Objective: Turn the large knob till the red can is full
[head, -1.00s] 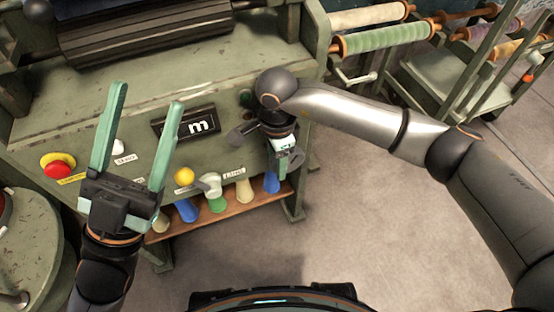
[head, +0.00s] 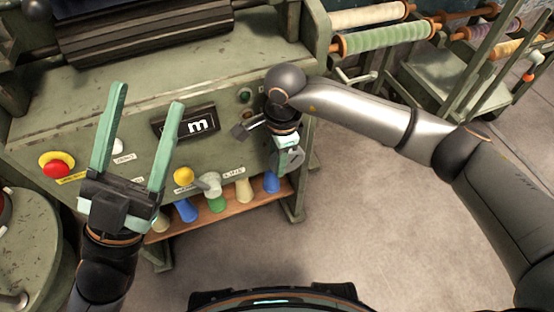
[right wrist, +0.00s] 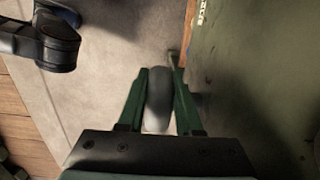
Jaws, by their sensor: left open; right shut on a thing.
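The large knob (head: 291,160) shows as a grey disc at the right end of the green machine's front panel. My right gripper (head: 285,153) is at it, with its fingers on either side. In the right wrist view the knob (right wrist: 158,100) sits edge-on between the two green fingers (right wrist: 160,102), which are shut on it. The fingers partly cover it in the head view. My left gripper (head: 147,98) is open and empty, raised in front of the panel's left part. I cannot make out a red can in either view.
Several cones stand on a wooden shelf (head: 235,201) below. Thread racks (head: 390,38) stand right; the floor in front is clear.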

